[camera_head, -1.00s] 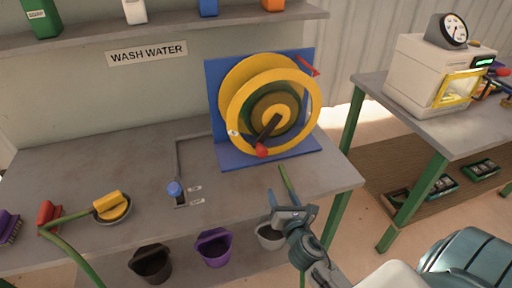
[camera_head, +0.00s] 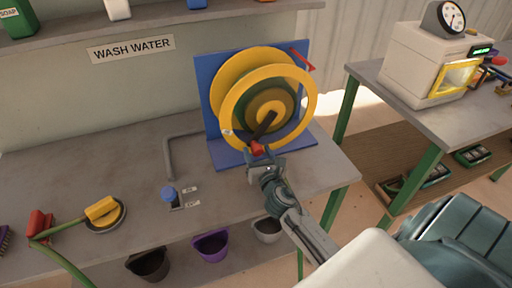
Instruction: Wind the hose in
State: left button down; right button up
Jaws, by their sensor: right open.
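The yellow hose reel (camera_head: 305,112) stands on a blue mount (camera_head: 211,117) at the back of the bench. A green hose (camera_head: 236,104) is wound inside it around the hub. A dark crank arm ends in a red knob (camera_head: 257,148) at the reel's lower front. My right gripper (camera_head: 259,160) is open at the red knob, its jaws just below and around it; I cannot tell if they touch it. A green hose length (camera_head: 66,265) with a red nozzle (camera_head: 39,224) lies at the bench's left front. My left gripper is not in view.
A yellow sponge (camera_head: 102,211) sits in a round dish. Black (camera_head: 148,264), purple (camera_head: 210,246) and grey (camera_head: 267,229) buckets hang at the front edge. A machine with a gauge (camera_head: 423,68) stands on the right table.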

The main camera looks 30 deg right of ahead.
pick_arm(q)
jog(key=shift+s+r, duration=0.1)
pick_arm(e)
jog(key=shift+x, duration=0.8)
jog(key=shift+w, duration=0.1)
jog(key=shift+c, duration=0.4)
grip_shut()
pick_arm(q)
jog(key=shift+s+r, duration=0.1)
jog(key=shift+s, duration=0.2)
pick_arm(e)
jog(key=shift+w+a+r, duration=0.1)
jog(key=shift+r, duration=0.1)
